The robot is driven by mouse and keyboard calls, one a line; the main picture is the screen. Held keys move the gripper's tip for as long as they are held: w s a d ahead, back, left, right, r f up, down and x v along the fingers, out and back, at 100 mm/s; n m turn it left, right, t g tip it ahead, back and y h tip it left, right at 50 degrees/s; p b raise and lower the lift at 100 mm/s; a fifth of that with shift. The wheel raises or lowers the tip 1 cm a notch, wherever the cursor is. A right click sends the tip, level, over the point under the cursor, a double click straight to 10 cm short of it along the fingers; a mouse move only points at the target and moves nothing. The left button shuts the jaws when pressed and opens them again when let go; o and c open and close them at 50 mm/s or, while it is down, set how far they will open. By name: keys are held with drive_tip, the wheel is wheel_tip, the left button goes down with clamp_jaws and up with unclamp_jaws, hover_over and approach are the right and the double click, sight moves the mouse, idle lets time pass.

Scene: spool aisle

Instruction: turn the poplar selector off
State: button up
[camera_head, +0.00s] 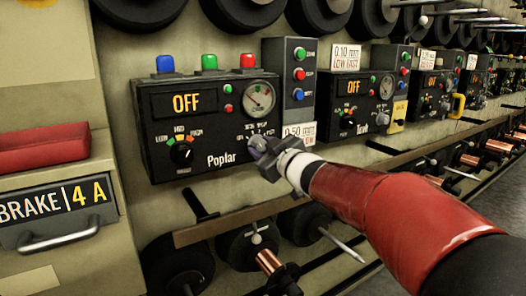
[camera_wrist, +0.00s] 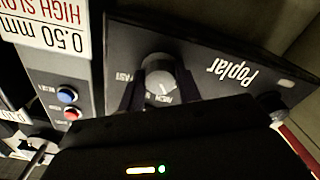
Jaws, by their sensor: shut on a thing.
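The Poplar panel (camera_head: 215,125) is a black box on the wall, with its name (camera_wrist: 230,72) printed on the front. Its display (camera_head: 185,103) reads OFF in orange. My gripper (camera_head: 262,148) is at the panel's lower right, shut on a grey selector knob (camera_wrist: 160,78). In the wrist view, a finger stands on each side of the knob. Printed words ring the knob, with FAST readable; the panel appears upside down there. The knob is mostly hidden by my gripper in the head view. A black knob (camera_head: 181,153) sits at the panel's lower left, clear of my gripper.
Blue, green and red lamps top the panel, and a gauge (camera_head: 258,97) is at its upper right. A grey button box (camera_head: 290,85) stands beside it. The Teak-like panel (camera_head: 350,105) is further right. Spools (camera_head: 270,262) hang below; a drawer handle (camera_head: 60,236) is at left.

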drive_tip(key=shift+f+n+b, duration=0.1)
drive_tip(key=shift+n+b, duration=0.25)
drive_tip(key=shift+n, duration=0.85)
drive_tip(key=o, duration=1)
drive_tip(key=v, duration=0.8)
